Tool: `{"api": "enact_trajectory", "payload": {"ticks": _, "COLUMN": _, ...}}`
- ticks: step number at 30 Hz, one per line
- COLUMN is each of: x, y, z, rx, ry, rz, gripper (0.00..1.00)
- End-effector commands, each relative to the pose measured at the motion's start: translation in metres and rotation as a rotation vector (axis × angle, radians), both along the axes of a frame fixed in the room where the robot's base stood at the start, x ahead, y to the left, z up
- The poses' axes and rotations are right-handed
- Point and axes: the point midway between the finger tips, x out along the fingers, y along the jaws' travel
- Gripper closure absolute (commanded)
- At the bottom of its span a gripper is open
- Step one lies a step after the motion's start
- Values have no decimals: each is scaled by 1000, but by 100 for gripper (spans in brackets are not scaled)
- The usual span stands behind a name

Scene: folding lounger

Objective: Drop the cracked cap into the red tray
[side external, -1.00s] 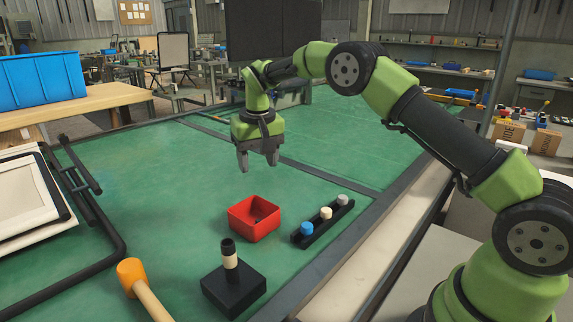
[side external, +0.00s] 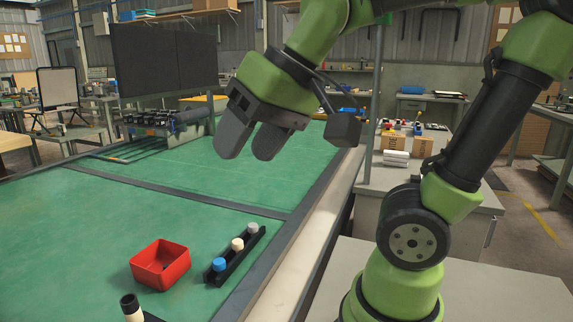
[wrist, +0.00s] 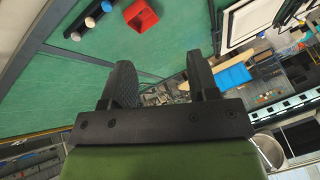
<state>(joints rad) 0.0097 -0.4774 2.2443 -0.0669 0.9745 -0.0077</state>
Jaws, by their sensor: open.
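The red tray (side external: 160,266) sits on the green bench top; a dark patch inside it may be shadow. It also shows in the wrist view (wrist: 141,15). A black rack (side external: 236,257) beside it holds a blue cap (side external: 219,265), a cream cap (side external: 237,244) and a grey cap (side external: 252,228). A black cap (side external: 129,302) tops a cream post at the bottom edge. I cannot tell which cap is cracked. My gripper (side external: 248,148) is open and empty, high above the bench and well apart from tray and rack. Its two fingers also show in the wrist view (wrist: 160,82).
The green bench top (side external: 110,220) is clear beyond the tray. A dark panel (side external: 165,58) stands at the far end. A pale ledge (side external: 300,250) runs along the right edge. Cardboard boxes (side external: 393,143) sit on a side bench behind my arm.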

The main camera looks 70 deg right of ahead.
Motion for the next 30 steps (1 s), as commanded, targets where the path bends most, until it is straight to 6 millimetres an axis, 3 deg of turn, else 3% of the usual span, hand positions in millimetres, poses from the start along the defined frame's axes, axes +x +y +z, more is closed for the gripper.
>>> {"api": "enact_trajectory", "payload": {"ticks": 3, "x": -30, "y": 3, "z": -11, "rx": 18, "ry": -51, "rz": 0, "gripper": 45}}
{"api": "enact_trajectory", "payload": {"ticks": 7, "x": -46, "y": 5, "z": -20, "rx": 30, "ry": -76, "rz": 0, "gripper": 45}}
{"api": "enact_trajectory", "payload": {"ticks": 30, "x": -50, "y": 6, "z": -23, "rx": 33, "ry": -80, "rz": 0, "gripper": 45}}
